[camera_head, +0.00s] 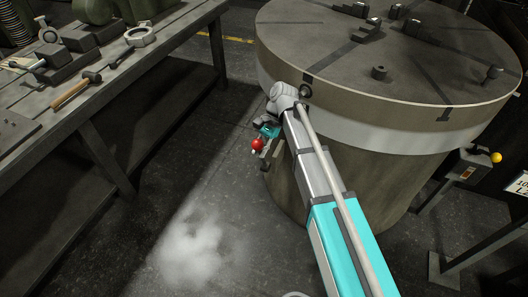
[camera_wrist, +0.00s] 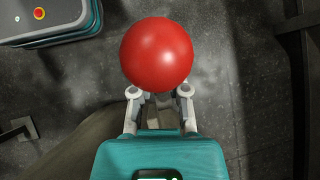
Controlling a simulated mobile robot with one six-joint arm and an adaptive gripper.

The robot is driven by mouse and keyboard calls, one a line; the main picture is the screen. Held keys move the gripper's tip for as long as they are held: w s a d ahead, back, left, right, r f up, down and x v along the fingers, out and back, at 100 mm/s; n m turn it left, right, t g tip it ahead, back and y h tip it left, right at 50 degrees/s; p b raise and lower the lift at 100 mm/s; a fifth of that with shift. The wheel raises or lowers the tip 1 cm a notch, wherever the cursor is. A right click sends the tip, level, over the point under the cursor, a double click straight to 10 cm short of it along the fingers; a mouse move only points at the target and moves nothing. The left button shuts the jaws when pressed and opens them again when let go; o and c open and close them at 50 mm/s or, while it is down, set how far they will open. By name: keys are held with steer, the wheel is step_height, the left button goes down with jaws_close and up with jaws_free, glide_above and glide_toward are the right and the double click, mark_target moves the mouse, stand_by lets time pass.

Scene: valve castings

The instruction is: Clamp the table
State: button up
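The round table (camera_head: 335,75) stands at the upper right of the head view, with a flat grey top and a pale band around its side. A red ball knob (camera_head: 257,145) is low beside its left side. The knob fills the upper middle of the wrist view (camera_wrist: 157,53), with part of a grey bar below it. My gripper (camera_head: 266,136) is at the knob, pointing down past my arm. In the wrist view its two fingers (camera_wrist: 159,91) reach toward the ball from below.
A workbench (camera_head: 150,50) on the left carries a hammer (camera_head: 76,90), a ring nut (camera_head: 139,36) and dark blocks. Jaws and a small cylinder (camera_head: 379,73) sit on the table top. A yellow ball knob (camera_head: 495,157) is on the right. Floor between bench and table is clear.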

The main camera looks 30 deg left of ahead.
steer(key=o, duration=0.5)
